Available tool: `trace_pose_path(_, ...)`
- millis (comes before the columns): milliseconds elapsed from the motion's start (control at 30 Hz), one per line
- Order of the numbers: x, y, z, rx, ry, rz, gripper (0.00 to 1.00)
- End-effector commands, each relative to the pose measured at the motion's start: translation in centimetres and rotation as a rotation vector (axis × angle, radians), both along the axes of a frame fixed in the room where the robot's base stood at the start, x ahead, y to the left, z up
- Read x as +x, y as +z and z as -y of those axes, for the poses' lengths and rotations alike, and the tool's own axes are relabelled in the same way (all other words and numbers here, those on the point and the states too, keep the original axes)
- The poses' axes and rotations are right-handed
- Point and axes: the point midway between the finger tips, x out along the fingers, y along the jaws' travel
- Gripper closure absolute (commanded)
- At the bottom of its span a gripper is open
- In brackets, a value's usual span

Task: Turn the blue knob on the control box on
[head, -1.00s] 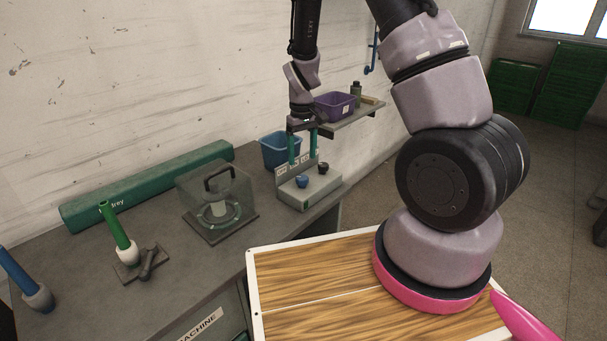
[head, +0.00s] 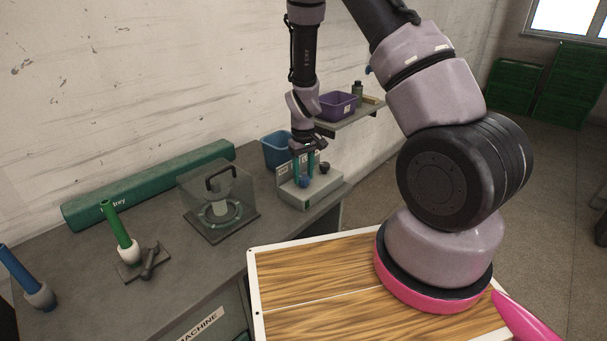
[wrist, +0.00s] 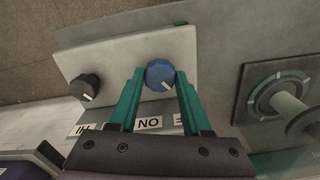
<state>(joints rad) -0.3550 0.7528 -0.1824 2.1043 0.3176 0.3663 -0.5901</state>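The control box (head: 296,196) is a pale grey box with a labelled upright back plate, standing on the far right end of the grey bench. Its blue knob (wrist: 160,74) has a white pointer line and sits between my fingertips in the wrist view; it also shows in the head view (head: 303,182). A black knob (wrist: 85,87) with a white line is beside it. My gripper (wrist: 158,78) is open, its two teal fingers pointing at the box, one on each side of the blue knob. I cannot tell whether the fingers touch it.
A clear guarded fixture with a black handle (head: 221,180) stands left of the box. A blue bin (head: 274,150) is behind the box, and a shelf with a purple bin (head: 338,105) is beyond. Green (head: 116,226) and blue (head: 20,275) spindles stand at the left.

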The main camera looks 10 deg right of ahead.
Motion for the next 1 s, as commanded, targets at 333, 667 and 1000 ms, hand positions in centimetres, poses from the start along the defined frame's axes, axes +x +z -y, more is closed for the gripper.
trace_pose_path(333, 0.0, 0.03, 0.0, 0.0, -0.039, 0.0, 1.0)
trace_pose_path(667, -0.02, 0.02, -0.02, 0.0, -0.252, -0.001, 1.0)
trace_pose_path(1000, -0.04, 0.03, -0.08, 0.0, -0.574, -0.001, 1.0)
